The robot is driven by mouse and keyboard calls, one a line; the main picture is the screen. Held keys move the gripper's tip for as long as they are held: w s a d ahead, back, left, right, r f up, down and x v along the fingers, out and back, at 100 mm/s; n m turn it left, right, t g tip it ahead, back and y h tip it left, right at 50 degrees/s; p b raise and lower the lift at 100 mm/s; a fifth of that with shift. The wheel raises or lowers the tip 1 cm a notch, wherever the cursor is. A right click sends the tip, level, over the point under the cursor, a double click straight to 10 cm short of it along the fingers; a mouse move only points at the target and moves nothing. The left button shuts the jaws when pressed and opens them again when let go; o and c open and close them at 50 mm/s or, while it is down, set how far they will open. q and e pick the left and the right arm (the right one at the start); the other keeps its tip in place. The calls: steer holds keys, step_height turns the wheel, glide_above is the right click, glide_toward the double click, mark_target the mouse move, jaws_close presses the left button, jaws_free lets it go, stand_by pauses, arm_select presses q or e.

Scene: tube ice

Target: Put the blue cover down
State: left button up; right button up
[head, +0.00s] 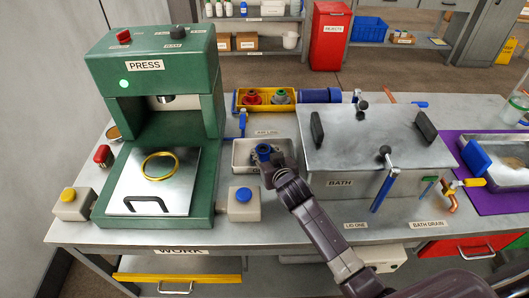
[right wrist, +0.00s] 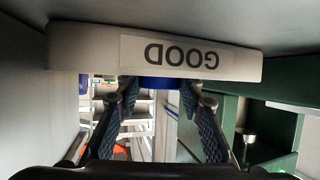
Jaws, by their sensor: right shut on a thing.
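My right gripper (head: 268,160) is at the small grey-white tray (head: 240,146) in the middle of the bench, between the press and the bath. It is shut on a small blue piece, which I take to be the blue cover (head: 263,149). In the right wrist view, a strip of the blue cover (right wrist: 162,84) shows between the fingertips of my right gripper (right wrist: 160,90), beside the tray wall marked GOOD (right wrist: 175,52), which appears upside down. I cannot tell whether the cover touches the tray floor. My left gripper is not in view.
The green press (head: 150,70) with a yellow ring (head: 160,166) on its plate stands left. The lidded steel bath (head: 365,135) stands close on the right.

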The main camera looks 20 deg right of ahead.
steer(key=o, duration=1.4)
steer(key=shift+c, duration=0.2)
steer(key=shift+r, duration=0.2)
steer(key=shift+s, duration=0.3)
steer(key=v, duration=1.1)
steer(key=shift+s+r, duration=0.2)
